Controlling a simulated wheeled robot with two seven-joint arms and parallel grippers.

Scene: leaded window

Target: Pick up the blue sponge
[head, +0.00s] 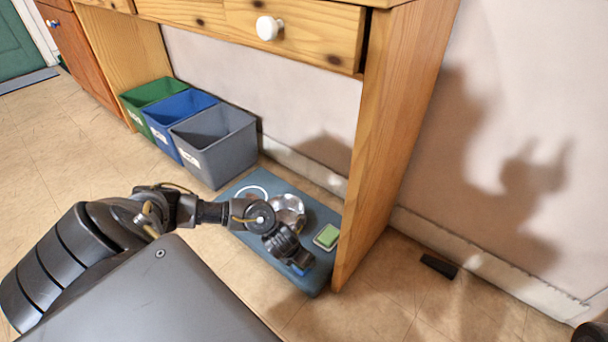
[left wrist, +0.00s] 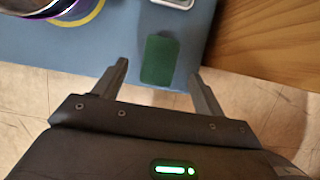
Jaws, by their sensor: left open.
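In the head view a small blue patch (head: 301,269), probably the blue sponge, shows under my left gripper (head: 296,262) on the blue-grey mat (head: 309,284). In the left wrist view a rectangular pad with a dark green top (left wrist: 160,60) lies on the mat near its edge; it seems to be the same thing, its blue side not visible there. My left gripper (left wrist: 159,72) is open, its fingers apart on either side of the pad. I cannot tell how far above the mat the fingertips are. My right gripper is not in view.
A light green sponge in a white dish (head: 327,237), a metal bowl (head: 289,208) and a white ring (head: 252,193) are on the mat. A wooden desk side (head: 372,190) stands close right. Green (head: 140,95), blue (head: 172,108) and grey bins (head: 213,145) stand behind left.

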